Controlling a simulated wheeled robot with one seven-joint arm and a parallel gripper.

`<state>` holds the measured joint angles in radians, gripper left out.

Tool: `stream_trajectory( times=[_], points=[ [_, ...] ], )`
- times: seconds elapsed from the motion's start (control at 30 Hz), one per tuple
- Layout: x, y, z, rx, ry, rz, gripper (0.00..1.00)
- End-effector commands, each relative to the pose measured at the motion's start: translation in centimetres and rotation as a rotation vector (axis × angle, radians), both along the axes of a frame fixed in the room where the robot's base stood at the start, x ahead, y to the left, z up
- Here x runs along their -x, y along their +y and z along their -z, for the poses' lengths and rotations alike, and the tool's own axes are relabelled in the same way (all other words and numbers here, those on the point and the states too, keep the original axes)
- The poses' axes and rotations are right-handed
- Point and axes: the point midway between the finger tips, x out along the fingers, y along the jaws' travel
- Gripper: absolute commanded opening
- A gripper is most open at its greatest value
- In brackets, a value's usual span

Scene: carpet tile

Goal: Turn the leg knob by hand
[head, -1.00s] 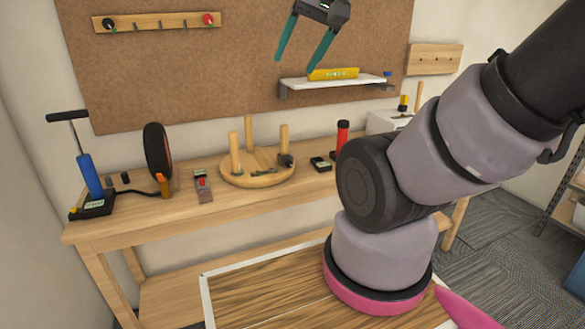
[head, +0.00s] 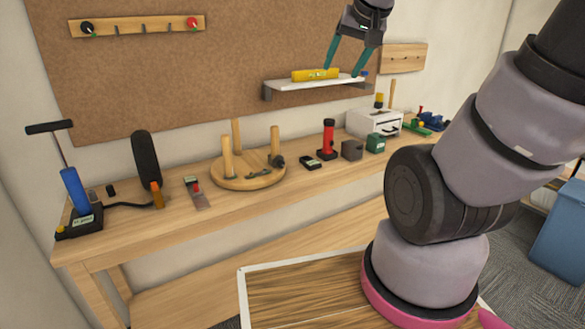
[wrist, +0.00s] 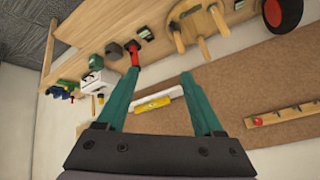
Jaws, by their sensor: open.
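A round wooden stool top (head: 222,184) lies upside down on the bench with three pale legs pointing up. A small dark knob-like part (head: 278,161) sits by its right leg; I take it for the leg knob, but its details are too small to tell. The stool also shows upside down at the top of the wrist view (wrist: 188,12). My gripper (head: 343,72) has two teal fingers, spread open and empty. It hangs high in front of the wall shelf, above and to the right of the stool, well apart from it. Its fingers also show in the wrist view (wrist: 160,75).
A shelf (head: 300,86) with a yellow level (head: 315,75) is behind my gripper. On the bench (head: 120,236) stand a blue pump (head: 75,190) at left, and a red flashlight-like tool (head: 328,138) and white drawer box (head: 374,123) right of the stool. Bench front is clear.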

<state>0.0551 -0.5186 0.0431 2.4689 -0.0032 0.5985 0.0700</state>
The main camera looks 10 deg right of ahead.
Motion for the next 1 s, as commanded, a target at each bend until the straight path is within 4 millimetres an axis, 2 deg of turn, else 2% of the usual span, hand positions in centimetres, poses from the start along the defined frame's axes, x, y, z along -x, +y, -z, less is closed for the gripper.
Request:
stream_trajectory(
  times=[0.27, 0.47, 0.7, 0.9, 1.0],
  points=[
    [-5.6, -1.4, 2.3, 0.073, -0.04, -0.005, 0.69],
    [-11.7, -2.6, 6.0, 0.133, -0.094, -0.033, 0.69],
    [-19.7, -3.3, 13.3, 0.165, -0.202, -0.104, 0.69],
    [-24.0, -2.7, 20.4, 0.128, -0.307, -0.169, 0.69],
    [-25.2, -2.1, 24.0, 0.089, -0.364, -0.195, 0.69]
  ],
)
